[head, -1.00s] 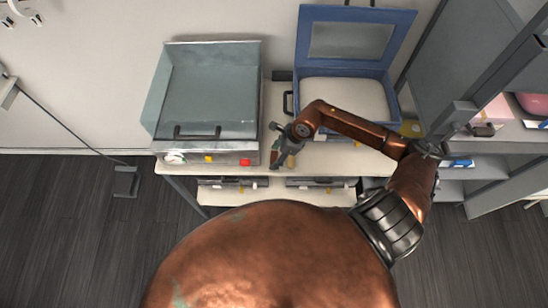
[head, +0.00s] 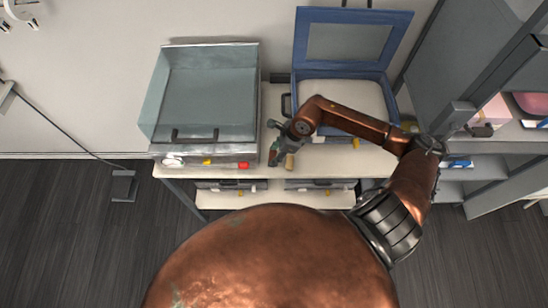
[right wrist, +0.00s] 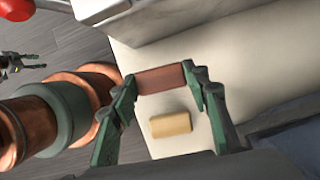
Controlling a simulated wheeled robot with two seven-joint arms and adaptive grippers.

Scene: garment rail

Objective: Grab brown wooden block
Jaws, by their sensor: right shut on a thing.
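The brown wooden block (right wrist: 161,79) spans the gap between the fingertips of my right gripper (right wrist: 160,80) in the right wrist view. Both fingers touch its ends, so the gripper is shut on it. In the head view my right gripper (head: 278,152) is over the front part of the table, between the two box-shaped appliances, and the block is small and partly hidden there. In the right wrist view, a dark gripper at the left edge appears to be my left one (right wrist: 22,64); its jaw opening is unclear. It is not seen in the head view.
A tan block (right wrist: 171,124) lies on the pale table (head: 330,160) close to the held block. A grey open-topped appliance (head: 205,95) stands left. A blue box with its lid up (head: 300,88) stands behind right. Grey shelving (head: 455,90) is at right.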

